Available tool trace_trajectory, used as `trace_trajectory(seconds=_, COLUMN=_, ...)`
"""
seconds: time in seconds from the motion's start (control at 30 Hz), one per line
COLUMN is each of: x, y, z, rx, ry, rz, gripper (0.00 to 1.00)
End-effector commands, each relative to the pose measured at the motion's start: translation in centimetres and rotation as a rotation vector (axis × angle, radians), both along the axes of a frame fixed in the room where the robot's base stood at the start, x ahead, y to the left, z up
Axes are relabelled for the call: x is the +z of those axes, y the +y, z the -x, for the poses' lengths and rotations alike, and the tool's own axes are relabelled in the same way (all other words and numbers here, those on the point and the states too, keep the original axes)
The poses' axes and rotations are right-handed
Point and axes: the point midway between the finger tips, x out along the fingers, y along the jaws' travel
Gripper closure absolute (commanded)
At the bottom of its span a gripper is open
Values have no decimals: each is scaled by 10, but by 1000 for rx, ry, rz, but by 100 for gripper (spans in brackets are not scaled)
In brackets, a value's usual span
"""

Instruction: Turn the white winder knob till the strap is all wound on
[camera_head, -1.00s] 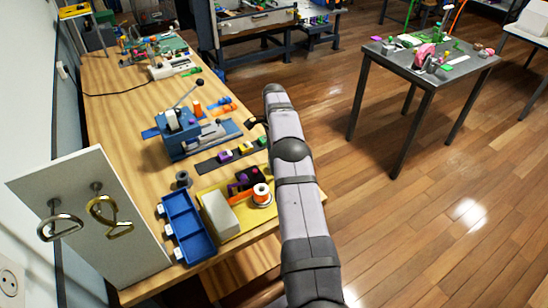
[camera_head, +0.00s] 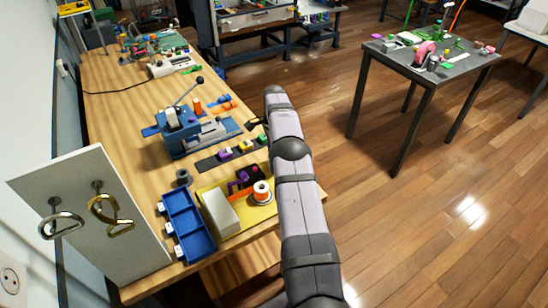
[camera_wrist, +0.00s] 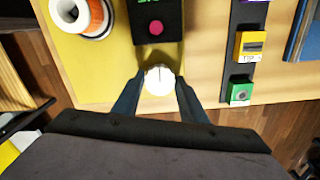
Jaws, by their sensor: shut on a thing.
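In the wrist view, a round white knob (camera_wrist: 158,80) with a line mark sits at the end of a black winder box (camera_wrist: 150,42) with a pink dot and green lettering. My gripper (camera_wrist: 158,88) is shut on the knob, one finger on each side. A white-and-orange strap roll (camera_wrist: 84,14) stands on the yellow base plate (camera_wrist: 112,62). In the head view, the roll (camera_head: 261,190) and part of the black winder (camera_head: 240,180) show left of my arm. My gripper and the knob are hidden there, and how much strap is wound on is not clear.
A pale block (camera_head: 220,213) stands on the yellow plate, beside a blue tray (camera_head: 186,226). A dark strip (camera_head: 232,153) with yellow and green blocks lies behind. A white panel with hooks (camera_head: 92,232) rises at left.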

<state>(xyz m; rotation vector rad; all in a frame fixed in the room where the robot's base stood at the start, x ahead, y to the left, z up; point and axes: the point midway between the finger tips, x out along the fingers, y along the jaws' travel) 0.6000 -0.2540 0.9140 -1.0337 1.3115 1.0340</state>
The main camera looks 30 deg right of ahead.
Motion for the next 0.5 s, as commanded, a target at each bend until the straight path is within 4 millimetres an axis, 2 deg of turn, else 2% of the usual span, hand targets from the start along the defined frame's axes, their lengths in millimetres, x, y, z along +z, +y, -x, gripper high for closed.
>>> trace_trajectory(seconds=0.27, x=-1, y=0, z=0, rx=149, ry=0, rz=0, gripper=84)
trace_trajectory(seconds=0.5, x=0, y=0, z=0, rx=362, ry=0, rz=0, gripper=84)
